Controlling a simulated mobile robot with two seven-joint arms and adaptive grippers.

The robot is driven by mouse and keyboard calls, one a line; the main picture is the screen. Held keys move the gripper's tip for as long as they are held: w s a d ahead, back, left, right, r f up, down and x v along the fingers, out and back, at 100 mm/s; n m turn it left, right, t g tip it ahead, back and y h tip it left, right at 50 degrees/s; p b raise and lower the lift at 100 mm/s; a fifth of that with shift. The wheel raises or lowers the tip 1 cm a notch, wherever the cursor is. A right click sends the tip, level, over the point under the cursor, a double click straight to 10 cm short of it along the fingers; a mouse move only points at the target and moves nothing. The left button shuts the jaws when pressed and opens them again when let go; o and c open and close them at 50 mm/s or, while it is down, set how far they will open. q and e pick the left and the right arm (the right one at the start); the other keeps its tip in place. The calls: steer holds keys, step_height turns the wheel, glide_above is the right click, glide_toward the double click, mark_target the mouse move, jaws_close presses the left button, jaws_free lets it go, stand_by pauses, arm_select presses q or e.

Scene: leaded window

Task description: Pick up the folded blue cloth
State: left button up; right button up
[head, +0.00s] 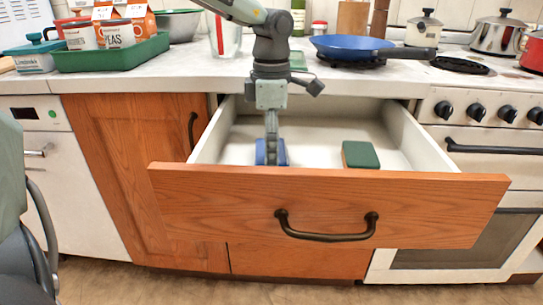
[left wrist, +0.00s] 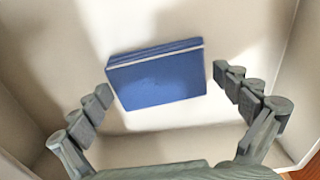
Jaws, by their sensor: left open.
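The folded blue cloth (head: 260,153) lies on the floor of the open drawer, left of its middle. In the left wrist view it shows as a flat blue block (left wrist: 158,82) with a pale line along its upper edge. My left gripper (head: 272,150) reaches down into the drawer over the cloth and partly hides it in the head view. In the left wrist view the left gripper (left wrist: 162,80) is open, with one finger on each side of the cloth and a gap visible on both sides. My right gripper is not in view.
A dark green folded item (head: 360,154) lies in the drawer to the right. The wooden drawer front (head: 320,200) and pale side walls bound the space. On the counter stand a green tray (head: 110,56) with cartons and a blue pan (head: 350,46); a stove (head: 480,130) is right.

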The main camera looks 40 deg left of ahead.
arm_select(q)
steer(key=c, duration=0.7)
steer(key=shift+r, duration=0.15)
steer(key=shift+r, duration=0.25)
step_height(320, 180, up, 17)
steer(key=p, duration=0.1)
steer(key=shift+r, duration=0.15)
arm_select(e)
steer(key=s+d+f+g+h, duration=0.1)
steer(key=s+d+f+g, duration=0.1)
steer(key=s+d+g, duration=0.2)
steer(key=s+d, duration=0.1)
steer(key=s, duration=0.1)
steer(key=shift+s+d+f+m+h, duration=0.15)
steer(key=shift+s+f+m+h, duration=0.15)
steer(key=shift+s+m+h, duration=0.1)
arm_select(q)
steer(key=o, duration=0.5)
steer(key=shift+c, duration=0.2)
steer(key=c, duration=0.4)
steer(key=shift+c, duration=0.2)
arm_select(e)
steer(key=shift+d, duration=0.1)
